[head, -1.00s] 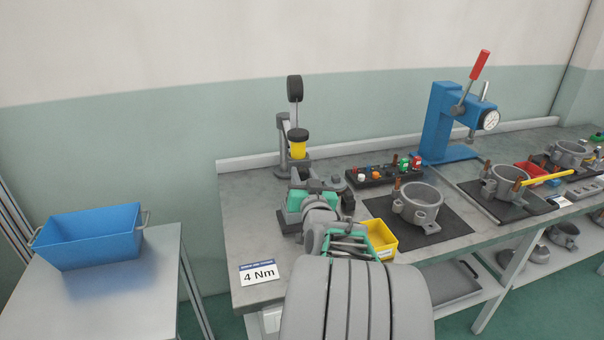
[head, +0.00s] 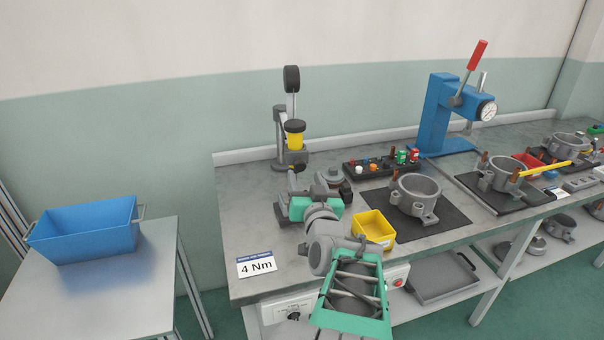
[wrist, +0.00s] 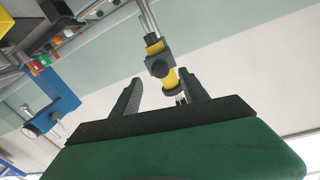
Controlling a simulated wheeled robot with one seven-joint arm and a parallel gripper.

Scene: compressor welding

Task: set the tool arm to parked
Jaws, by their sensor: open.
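The tool arm (head: 281,135) is a grey post with a bracket at the back left of the bench. In the wrist view the yellow tool body (wrist: 168,77) shows beyond and between my two fingers, closer to the right one. My gripper (head: 319,184) is low in front of the post, its green and black hand partly hidden by my wrist. In the wrist view my gripper (wrist: 160,88) is open and empty. I cannot tell any contact with the tool.
A yellow bin (head: 374,230) sits right of my wrist. A dark rack (head: 380,167) with coloured buttons or parts and a grey housing (head: 417,195) on a mat are further right. A blue press (head: 436,115) stands behind. A "4 Nm" card (head: 257,265) lies front left.

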